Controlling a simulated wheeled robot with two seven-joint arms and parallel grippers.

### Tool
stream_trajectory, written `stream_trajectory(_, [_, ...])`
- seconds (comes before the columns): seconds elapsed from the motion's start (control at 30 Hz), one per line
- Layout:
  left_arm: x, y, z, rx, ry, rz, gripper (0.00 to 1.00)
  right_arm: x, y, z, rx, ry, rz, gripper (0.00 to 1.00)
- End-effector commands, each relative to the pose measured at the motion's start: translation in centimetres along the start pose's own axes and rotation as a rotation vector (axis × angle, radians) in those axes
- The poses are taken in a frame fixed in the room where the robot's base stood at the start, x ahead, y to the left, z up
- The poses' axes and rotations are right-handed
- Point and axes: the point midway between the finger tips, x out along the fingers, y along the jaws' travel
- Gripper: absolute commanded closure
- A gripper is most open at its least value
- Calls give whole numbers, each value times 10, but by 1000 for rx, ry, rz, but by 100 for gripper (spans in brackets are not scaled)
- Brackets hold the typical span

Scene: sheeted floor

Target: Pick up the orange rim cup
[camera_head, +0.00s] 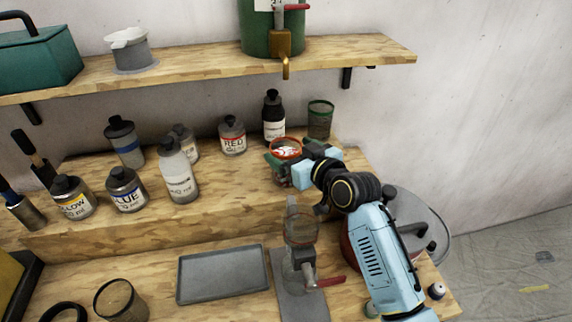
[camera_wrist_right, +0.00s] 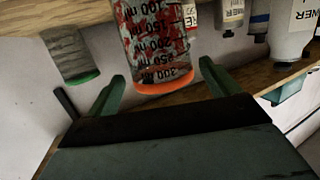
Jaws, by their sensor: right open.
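The orange rim cup (camera_head: 286,145) stands on the raised wooden step, partly hidden by my right gripper in the head view. In the right wrist view the cup (camera_wrist_right: 156,48) appears inverted, clear with volume marks, an orange rim and reddish patches. My right gripper (camera_head: 290,160) is open, its green fingers on either side of the cup. In the right wrist view the gripper (camera_wrist_right: 158,80) shows gaps between its fingers and the cup. My left gripper is not in view.
A green rim cup (camera_head: 320,119) stands behind to the right. A black-capped bottle (camera_head: 273,116) and a RED bottle (camera_head: 232,136) stand close by. A grey tray (camera_head: 223,274) and a stand with a red handle (camera_head: 302,262) are in front. A shelf (camera_head: 205,67) hangs above.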

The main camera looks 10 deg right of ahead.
Motion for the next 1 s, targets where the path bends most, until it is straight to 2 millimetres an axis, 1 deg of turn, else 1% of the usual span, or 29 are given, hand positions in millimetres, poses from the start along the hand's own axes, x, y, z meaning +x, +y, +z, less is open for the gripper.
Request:
stream_trajectory(0.1, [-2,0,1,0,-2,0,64,17,-2,2,3,0,-1,13])
stream_trajectory(0.3, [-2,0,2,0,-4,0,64,38,-3,3,3,0,-1,13])
stream_trajectory(0.4, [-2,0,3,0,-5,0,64,43,-3,4,2,0,0,13])
stream_trajectory(0.63, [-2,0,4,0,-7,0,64,43,-2,4,1,1,0,13])
stream_trajectory(1.0, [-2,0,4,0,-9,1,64,43,-2,4,1,0,0,61])
